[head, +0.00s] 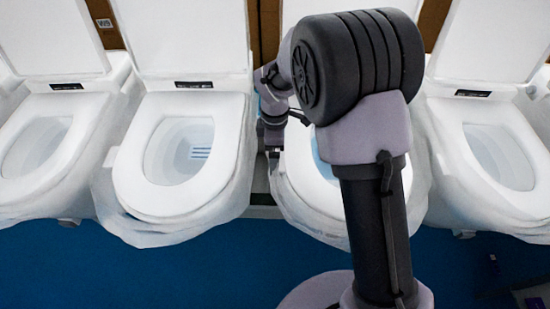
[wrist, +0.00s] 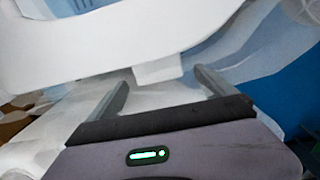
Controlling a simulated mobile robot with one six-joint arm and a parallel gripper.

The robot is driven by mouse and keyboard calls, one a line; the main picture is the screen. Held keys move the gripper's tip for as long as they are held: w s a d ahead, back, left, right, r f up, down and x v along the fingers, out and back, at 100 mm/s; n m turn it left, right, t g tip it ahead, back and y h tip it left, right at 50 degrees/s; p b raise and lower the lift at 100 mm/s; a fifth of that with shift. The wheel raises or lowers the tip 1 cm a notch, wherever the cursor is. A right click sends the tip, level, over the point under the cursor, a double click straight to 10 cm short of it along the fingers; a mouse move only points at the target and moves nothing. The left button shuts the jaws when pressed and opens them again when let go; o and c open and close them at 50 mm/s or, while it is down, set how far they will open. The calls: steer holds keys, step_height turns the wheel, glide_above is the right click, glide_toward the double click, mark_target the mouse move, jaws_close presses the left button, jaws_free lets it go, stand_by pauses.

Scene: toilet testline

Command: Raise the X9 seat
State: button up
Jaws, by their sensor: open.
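The white toilet seat (head: 303,178) at my gripper is on the third toilet from the left, mostly hidden behind my arm. It looks lowered, with the lid upright behind it. I cannot read an X9 label. My gripper (head: 273,152) is at the seat's left side. In the wrist view, my gripper (wrist: 160,80) is open, its two grey fingers apart. The white seat edge (wrist: 90,48) crosses above and beyond the fingers. A small white block (wrist: 157,69) under the edge shows between the fingertips; contact cannot be told.
Other white toilets stand in a row, their lids up and seats down: one far left (head: 40,146), one left of my gripper (head: 183,154), one at right (head: 496,150). A W9 sign (head: 105,23) is behind.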

step_height(320, 180, down, 2)
steer(key=shift+w, duration=0.1)
